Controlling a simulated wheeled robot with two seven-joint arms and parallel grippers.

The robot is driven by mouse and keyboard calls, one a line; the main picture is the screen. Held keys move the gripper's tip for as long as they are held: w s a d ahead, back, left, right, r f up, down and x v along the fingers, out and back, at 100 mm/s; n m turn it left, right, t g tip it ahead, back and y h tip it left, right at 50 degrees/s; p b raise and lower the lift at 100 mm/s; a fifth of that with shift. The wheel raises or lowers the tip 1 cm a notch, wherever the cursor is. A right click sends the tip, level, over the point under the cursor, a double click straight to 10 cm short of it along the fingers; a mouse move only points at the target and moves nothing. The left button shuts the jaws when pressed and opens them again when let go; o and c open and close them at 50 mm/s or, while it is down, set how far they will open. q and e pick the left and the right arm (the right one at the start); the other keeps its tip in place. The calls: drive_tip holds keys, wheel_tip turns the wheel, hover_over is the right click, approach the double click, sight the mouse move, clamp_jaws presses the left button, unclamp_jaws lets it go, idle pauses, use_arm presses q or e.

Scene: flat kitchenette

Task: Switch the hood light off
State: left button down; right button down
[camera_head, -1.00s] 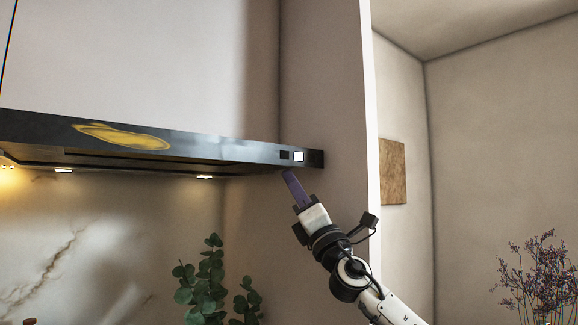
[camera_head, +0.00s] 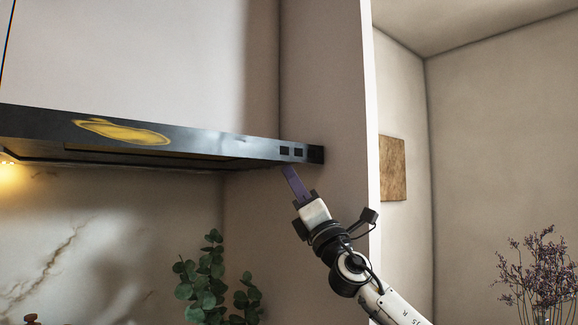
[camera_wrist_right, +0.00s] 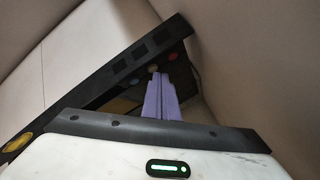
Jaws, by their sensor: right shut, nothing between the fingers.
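The dark range hood (camera_head: 220,145) spans the left half of the head view under a pale cabinet. No lit lamps show along the visible hood underside. My right gripper (camera_head: 287,170), with purple fingers, is shut and empty just below the hood edge, under the buttons. In the right wrist view the fingers (camera_wrist_right: 160,80) point up at the hood underside, near a small round beige spot. Whether they touch it I cannot tell. My left gripper is not in view.
A tall pale side panel (camera_head: 330,90) stands right of the hood, close to my right gripper. A green plant (camera_head: 208,280) stands below the hood. Dried purple flowers (camera_head: 543,270) are at the lower right. A warm glow (camera_head: 8,175) remains at the far left wall.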

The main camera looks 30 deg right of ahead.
drive_tip(key=shift+f, duration=0.35)
wheel_tip(320, 180, down, 6)
drive_tip(key=b, duration=0.6)
idle(1.3)
